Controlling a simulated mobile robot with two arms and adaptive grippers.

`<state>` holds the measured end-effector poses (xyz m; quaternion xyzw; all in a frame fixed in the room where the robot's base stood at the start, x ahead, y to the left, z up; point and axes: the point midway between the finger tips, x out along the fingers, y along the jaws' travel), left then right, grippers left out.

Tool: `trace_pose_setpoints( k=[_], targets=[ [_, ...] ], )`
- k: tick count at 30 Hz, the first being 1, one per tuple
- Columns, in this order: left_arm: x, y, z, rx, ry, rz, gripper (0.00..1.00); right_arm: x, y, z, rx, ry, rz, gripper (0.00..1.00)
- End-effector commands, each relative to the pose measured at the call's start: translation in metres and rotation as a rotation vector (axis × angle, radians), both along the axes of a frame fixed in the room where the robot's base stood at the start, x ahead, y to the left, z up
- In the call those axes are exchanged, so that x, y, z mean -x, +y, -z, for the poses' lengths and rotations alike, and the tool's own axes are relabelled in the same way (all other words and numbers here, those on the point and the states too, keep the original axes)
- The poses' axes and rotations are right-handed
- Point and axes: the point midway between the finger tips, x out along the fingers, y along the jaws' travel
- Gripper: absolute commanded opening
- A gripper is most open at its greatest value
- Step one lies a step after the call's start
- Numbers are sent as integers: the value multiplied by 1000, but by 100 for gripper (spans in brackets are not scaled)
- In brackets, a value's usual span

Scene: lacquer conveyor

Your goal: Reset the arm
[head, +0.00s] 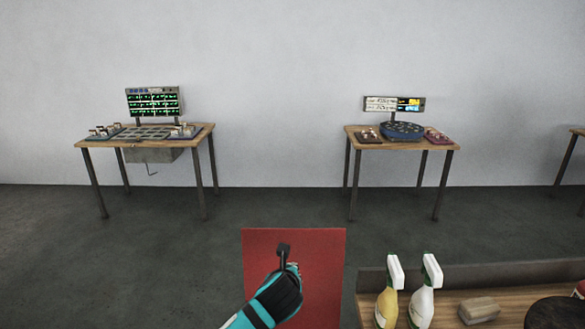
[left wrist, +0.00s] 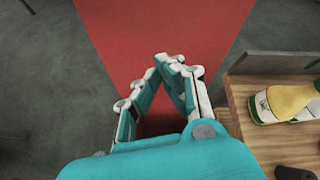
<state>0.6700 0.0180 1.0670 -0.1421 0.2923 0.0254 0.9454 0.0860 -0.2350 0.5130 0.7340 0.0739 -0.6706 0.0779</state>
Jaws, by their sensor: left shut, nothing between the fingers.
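My left arm comes in at the bottom middle of the head view, over a red surface, and ends in my left gripper (head: 290,266). In the left wrist view the gripper (left wrist: 168,60) points forward over the red surface, its fingertips brought together. It is shut with nothing in it. My right gripper shows in neither view.
A wooden table to the right holds a yellow spray bottle (head: 387,304), a white spray bottle (head: 424,304) and a tan block (head: 479,310). A red panel (head: 325,245) lies ahead. Two tables with screens, left (head: 205,135) and right (head: 440,146), stand by the wall. Grey floor between is clear.

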Motion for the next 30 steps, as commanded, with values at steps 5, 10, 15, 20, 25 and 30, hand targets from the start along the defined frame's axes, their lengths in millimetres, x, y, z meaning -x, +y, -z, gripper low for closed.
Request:
trace_pose_setpoints(
  k=[5, 10, 15, 20, 25, 30],
  targets=[
    [86, 18, 66, 512, 217, -349, 0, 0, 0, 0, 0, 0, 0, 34],
    [171, 57, 108, 946, 382, -808, 0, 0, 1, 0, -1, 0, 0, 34],
    [253, 103, 131, 1260, 453, -1292, 0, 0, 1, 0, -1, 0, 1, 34],
    [304, 133, 137, 1415, 438, -1603, 0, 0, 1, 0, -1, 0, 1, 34],
    [345, 157, 137, 1513, 394, -1848, 0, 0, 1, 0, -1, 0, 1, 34],
    [381, 177, 135, 1582, 328, -2054, 0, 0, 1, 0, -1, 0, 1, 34]
  ],
)
